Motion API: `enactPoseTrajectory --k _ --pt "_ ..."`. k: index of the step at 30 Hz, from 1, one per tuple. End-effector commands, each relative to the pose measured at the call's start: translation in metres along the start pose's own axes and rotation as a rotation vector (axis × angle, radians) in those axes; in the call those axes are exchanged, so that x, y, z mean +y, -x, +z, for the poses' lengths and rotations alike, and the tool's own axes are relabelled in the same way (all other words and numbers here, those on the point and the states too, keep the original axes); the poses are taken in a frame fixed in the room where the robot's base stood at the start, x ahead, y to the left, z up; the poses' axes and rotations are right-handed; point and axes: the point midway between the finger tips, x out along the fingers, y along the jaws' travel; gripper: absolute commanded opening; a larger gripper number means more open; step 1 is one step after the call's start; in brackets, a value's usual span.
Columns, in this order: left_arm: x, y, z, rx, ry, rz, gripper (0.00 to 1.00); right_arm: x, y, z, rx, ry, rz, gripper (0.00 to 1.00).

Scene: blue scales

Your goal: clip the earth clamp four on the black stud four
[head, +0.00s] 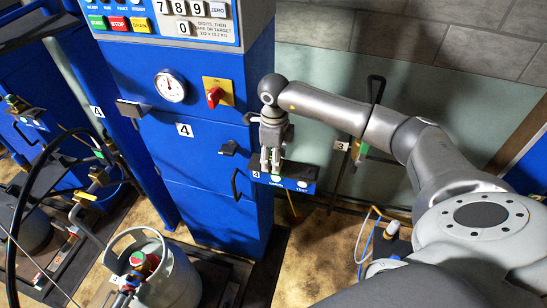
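My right gripper (270,165) points down in front of the blue cabinet's right edge. Its fingertips are at the small blue earth-test box (310,187) marked 4. The fingers look close together; whether they hold anything is too small to tell. Earth clamp four cannot be made out; the gripper covers much of the box's left part. A thin orange cable (292,206) hangs below the box. My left gripper is out of view.
The blue cabinet (200,210) carries a gauge (171,86), a red switch (214,97), a keypad panel and a black handle (236,185). A grey gas cylinder (175,279) stands at lower left. Station 3's black handle (375,88) stands behind my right arm.

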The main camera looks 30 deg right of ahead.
Motion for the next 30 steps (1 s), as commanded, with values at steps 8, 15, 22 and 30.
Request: enactPoseTrajectory --k 8,15,22,30 --pt "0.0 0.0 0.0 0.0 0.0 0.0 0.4 0.0 0.0 0.0 0.0 0.0 0.0 0.08" --pt "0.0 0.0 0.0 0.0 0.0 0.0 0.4 0.0 0.0 0.0 0.0 0.0 0.0 0.0" --pt "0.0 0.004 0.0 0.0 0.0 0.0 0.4 0.0 0.006 0.0 -0.001 0.0 0.0 0.0" --pt "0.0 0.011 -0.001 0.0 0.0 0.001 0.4 0.0 0.017 0.0 0.0 0.0 -0.001 0.0"
